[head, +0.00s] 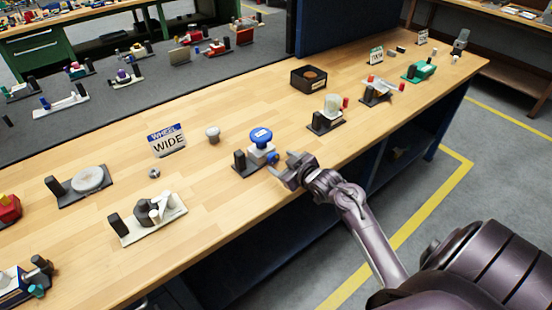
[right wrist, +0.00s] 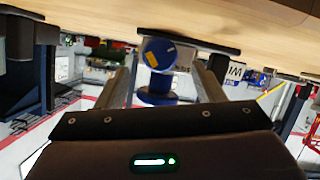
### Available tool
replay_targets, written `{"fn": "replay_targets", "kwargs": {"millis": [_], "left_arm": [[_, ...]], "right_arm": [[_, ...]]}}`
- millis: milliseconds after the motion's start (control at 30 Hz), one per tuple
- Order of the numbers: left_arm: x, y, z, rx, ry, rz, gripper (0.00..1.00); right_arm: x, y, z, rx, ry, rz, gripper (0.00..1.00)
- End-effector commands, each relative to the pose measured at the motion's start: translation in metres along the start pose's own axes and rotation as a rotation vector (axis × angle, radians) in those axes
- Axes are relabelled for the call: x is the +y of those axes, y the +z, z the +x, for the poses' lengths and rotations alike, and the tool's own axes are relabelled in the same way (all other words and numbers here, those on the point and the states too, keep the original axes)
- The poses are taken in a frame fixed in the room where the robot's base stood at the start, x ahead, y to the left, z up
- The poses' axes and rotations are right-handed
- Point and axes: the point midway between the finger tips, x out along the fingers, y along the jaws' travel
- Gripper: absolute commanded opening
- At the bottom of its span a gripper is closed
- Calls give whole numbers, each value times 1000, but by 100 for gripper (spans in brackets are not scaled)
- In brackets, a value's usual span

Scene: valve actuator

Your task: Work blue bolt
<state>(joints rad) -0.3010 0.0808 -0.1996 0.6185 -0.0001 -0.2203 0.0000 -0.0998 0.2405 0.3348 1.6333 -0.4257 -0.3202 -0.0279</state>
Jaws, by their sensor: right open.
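A valve actuator with a blue round handwheel (head: 261,135) on a light grey body stands on a dark base on the bench. A blue bolt (head: 272,157) shows low on its right side. In the right wrist view, where the bench is at the top, the blue bolt (right wrist: 158,53) has a round face with a yellow mark. The blue handwheel (right wrist: 157,97) hangs below it there. My right gripper (head: 286,167) is open and empty, just right of the bolt. Its fingers lie either side of the bolt's line in the wrist view, apparently apart from it. My left gripper is not in view.
A "WHEEL WIDE" sign (head: 168,140) and a grey knob (head: 213,134) stand left of the actuator. A white-topped fixture (head: 331,108) stands to its right, with a black box (head: 309,78) behind. A grey-lever fixture (head: 155,212) is front left. Bare wood lies between them.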

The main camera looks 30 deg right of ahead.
Motion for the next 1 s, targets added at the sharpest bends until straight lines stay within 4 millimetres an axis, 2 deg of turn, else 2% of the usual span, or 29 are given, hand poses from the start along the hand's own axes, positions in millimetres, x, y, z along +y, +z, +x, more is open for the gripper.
{"fn": "replay_targets", "kwargs": {"millis": [100, 300, 667, 1000], "left_arm": [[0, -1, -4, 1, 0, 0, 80], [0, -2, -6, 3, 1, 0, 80], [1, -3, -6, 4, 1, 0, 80], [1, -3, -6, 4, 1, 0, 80]], "right_arm": [[0, -2, 19, 1, -1, 1, 62], [0, 0, 37, -1, 0, 0, 62], [-1, 0, 41, -1, 0, -2, 60], [-1, 0, 41, -2, 0, -2, 17]]}}
